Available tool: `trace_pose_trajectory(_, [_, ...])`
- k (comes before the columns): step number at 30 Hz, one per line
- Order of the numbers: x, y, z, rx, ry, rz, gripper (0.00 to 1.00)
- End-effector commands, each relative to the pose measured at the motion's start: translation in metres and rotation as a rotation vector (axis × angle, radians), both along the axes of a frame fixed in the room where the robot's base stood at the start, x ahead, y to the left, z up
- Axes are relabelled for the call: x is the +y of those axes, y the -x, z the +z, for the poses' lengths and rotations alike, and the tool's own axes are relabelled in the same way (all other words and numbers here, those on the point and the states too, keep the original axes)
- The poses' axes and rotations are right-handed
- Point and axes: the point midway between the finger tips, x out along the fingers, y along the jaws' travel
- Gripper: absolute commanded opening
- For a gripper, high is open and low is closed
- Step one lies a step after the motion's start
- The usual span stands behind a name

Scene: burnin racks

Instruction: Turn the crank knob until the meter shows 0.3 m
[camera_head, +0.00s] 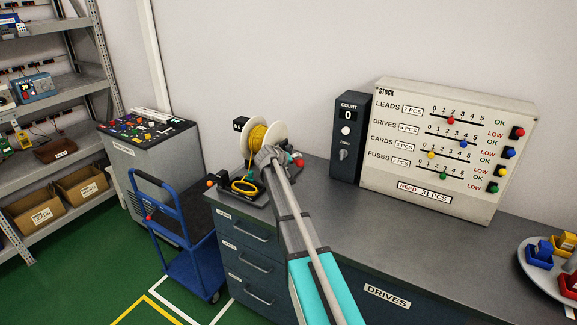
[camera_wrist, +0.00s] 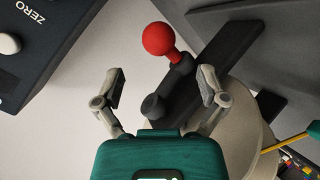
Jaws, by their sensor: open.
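The crank knob is a red ball (camera_wrist: 165,38) on a dark crank arm (camera_wrist: 178,72) in the wrist view. A small red spot at the gripper's right in the head view (camera_head: 299,162) looks like the same knob. My gripper (camera_wrist: 161,77) is open, its two fingers on either side of the crank arm. The red ball lies beyond the fingertips, and no contact shows. The spool of yellow wire (camera_head: 259,138) stands on the bench behind my gripper (camera_head: 268,158). A small black meter (camera_head: 240,124) sits left of the spool. Its digits are too small to read.
A dark COUNT box (camera_head: 349,150) showing 0 and a pale STOCK board (camera_head: 445,175) stand right of the spool. A coil of yellow wire (camera_head: 244,185) lies at the spool's front. A blue trolley (camera_head: 190,270) is left of the bench. The bench top (camera_head: 400,230) is clear in the middle.

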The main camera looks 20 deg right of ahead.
Motion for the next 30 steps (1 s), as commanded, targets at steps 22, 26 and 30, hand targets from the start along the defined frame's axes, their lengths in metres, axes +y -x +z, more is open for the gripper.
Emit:
trace_pose_trajectory(22, [-0.041, -0.028, -0.030, 0.000, 0.000, 0.000, 0.92])
trace_pose_trajectory(26, [-0.041, -0.028, -0.030, 0.001, 0.000, -0.001, 0.92])
trace_pose_trajectory(30, [-0.040, -0.028, -0.030, 0.001, 0.000, -0.001, 0.73])
